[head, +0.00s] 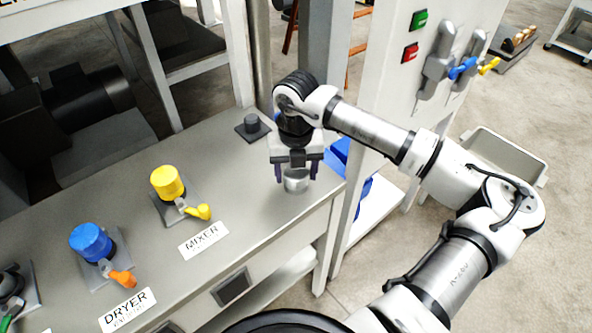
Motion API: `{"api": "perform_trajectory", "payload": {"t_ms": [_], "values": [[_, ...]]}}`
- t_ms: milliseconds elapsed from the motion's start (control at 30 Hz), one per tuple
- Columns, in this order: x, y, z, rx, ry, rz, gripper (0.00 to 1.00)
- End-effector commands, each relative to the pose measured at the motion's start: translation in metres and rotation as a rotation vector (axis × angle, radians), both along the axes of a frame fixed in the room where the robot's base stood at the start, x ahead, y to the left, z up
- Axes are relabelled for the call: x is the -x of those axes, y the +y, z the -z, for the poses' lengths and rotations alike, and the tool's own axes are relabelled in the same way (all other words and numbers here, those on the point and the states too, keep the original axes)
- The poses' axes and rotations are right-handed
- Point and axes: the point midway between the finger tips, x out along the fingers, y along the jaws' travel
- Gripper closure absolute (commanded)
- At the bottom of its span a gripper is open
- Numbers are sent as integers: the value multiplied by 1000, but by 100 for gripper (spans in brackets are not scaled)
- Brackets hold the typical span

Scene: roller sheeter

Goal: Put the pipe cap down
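The pipe cap (296,182) is a short silver-grey cylinder near the right end of the grey bench (215,280). My gripper (296,175) points down over it, with one dark finger on each side of the cap. The fingers appear to touch its sides, so the gripper looks shut on it. The cap is upright and at or just above the bench top; a small gap underneath cannot be ruled out. Its upper part is partly hidden by the gripper.
A dark post on a square base (252,124) stands behind my gripper. A yellow-capped fitting (168,183) and a blue-capped fitting (91,243) stand to the left, by MIXER (203,241) and DRYER (128,309) labels. A white panel post (375,110) rises at right.

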Motion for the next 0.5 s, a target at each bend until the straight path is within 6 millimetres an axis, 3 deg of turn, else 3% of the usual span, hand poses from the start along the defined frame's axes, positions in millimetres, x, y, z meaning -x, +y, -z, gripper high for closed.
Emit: {"api": "perform_trajectory", "payload": {"t_ms": [100, 500], "values": [[0, 0, 0, 0, 0, 0, 24], [0, 0, -7, -1, 0, 0, 24]]}}
